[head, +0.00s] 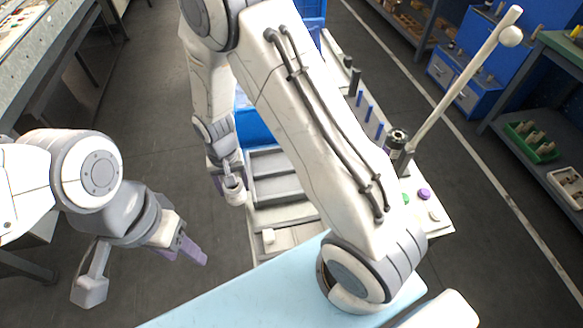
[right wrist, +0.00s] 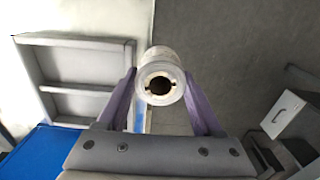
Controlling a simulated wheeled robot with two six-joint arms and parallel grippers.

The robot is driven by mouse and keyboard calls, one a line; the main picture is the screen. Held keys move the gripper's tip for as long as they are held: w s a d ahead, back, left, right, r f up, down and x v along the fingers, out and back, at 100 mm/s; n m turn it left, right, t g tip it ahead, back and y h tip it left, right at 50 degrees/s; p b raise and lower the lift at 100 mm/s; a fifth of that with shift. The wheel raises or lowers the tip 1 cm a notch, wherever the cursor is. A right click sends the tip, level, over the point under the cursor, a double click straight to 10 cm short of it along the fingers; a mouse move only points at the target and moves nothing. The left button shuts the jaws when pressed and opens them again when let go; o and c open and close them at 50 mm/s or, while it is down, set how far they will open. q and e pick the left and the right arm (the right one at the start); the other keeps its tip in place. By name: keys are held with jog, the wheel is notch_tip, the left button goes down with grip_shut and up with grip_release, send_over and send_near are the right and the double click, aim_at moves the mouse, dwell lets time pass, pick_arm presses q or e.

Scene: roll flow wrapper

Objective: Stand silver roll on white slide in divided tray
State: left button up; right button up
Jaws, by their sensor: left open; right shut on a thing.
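My right gripper (head: 229,180) is shut on the silver roll (head: 235,193), just off the left edge of the grey divided tray (head: 249,183). In the right wrist view the silver roll (right wrist: 159,66) sits between the purple fingers of my gripper (right wrist: 160,88), its hollow end facing the camera. My left gripper (head: 194,252) is open and empty, low over the floor left of the tray. A small white piece (head: 268,237) stands in the tray's near part; I cannot tell whether it is the white slide.
A blue bin (head: 252,125) stands behind the tray. A pale post (head: 460,85), blue pegs (head: 370,112), and green and purple round pieces (head: 425,193) are on the right of the bench. A light blue surface (head: 260,290) lies in front.

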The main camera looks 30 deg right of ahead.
jog(key=w+d+r+m, duration=0.1)
jog(key=d+m, duration=0.2)
jog(key=m, duration=0.1)
jog(key=w+d+r+m+b, duration=0.1)
jog(key=w+d+m, duration=0.1)
jog(key=d+m, duration=0.2)
jog(key=w+d+r+m, duration=0.1)
jog(key=d+m, duration=0.3)
jog(key=shift+w+r+b, duration=0.1)
jog(key=shift+w+b, duration=0.2)
jog(key=shift+b, duration=0.05)
jog(key=d+r+m+b, duration=0.2)
jog(key=d+r+m, duration=0.2)
jog(key=d+m, duration=0.75)
jog(key=m+p, duration=0.1)
jog(key=m, duration=0.1)
send_over(265, 166)
notch_tip(265, 166, down, 6)
jog(key=shift+f, duration=0.1)
notch_tip(265, 166, down, 4)
jog(key=shift+r, duration=0.1)
